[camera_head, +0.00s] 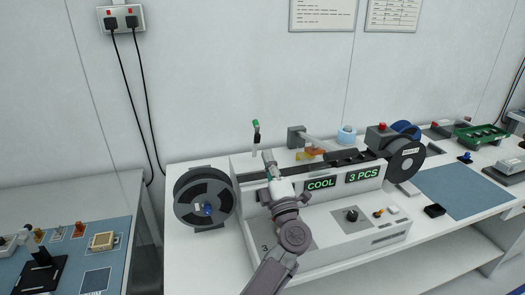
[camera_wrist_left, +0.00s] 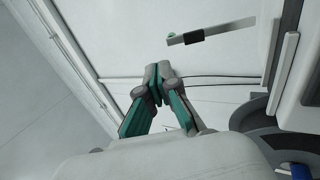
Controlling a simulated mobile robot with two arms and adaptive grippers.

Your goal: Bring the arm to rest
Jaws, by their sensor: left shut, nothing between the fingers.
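My left arm (camera_head: 290,232) reaches up from the bottom of the head view, in front of the white test handler (camera_head: 335,215). My left gripper (camera_head: 267,157) points upward near the left end of the handler. In the left wrist view the gripper (camera_wrist_left: 158,72) is shut, with its green-padded fingers meeting at the tips and nothing between them. A thin signal lamp with a green top (camera_head: 256,125) stands just behind the gripper. It also shows in the left wrist view (camera_wrist_left: 225,32), apart from the fingers. My right gripper is not in view.
A dark reel (camera_head: 190,185) stands left of the handler, and another reel (camera_head: 405,162) is at its right end. The handler's displays (camera_head: 343,180) read COOL and 3 PCS. A blue mat (camera_head: 465,190) lies on the right. A lower table (camera_head: 110,190) is at the left.

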